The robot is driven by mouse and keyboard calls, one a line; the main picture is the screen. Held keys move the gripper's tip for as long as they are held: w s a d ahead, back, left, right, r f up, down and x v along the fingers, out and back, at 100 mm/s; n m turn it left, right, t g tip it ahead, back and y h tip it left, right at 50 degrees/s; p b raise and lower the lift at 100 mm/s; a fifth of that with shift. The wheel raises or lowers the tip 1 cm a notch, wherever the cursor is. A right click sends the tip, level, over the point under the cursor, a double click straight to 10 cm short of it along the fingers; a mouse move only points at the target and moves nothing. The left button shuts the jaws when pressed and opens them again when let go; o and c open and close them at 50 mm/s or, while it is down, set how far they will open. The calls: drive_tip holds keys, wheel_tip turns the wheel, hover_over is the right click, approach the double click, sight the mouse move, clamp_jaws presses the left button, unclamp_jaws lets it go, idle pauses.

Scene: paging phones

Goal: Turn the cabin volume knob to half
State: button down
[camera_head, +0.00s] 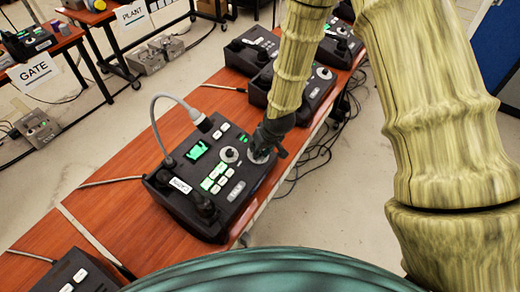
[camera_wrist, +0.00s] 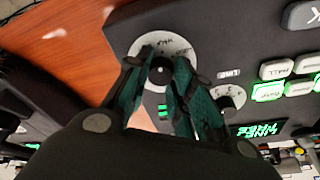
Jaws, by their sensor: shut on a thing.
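A black paging phone panel (camera_head: 208,213) lies on the wooden table in the head view. My gripper (camera_head: 266,145) reaches down to a knob at its upper right corner. In the wrist view my gripper (camera_wrist: 162,66) is shut on a dark knob (camera_wrist: 161,76), one finger on each side. A round white dial plate (camera_wrist: 183,52) with dark markings surrounds this knob; the fingers hide part of it. I cannot read which setting the knob points to, nor its name. A second knob (camera_wrist: 229,99) on a grey dial sits beside it, apart from the fingers; it also shows in the head view (camera_head: 229,154).
Lit green buttons (camera_head: 216,178) and a small green screen (camera_head: 197,150) lie left of the knobs. More panels (camera_head: 305,95) stand behind on the table (camera_head: 112,160). Black cables (camera_head: 318,140) lie on the floor.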

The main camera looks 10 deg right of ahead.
idle(0.3)
drive_tip(key=c, duration=1.2)
unclamp_jaws()
drive_tip(key=shift+c, duration=0.2)
drive_tip(key=v, duration=1.2)
drive_tip(key=shift+w, duration=0.1)
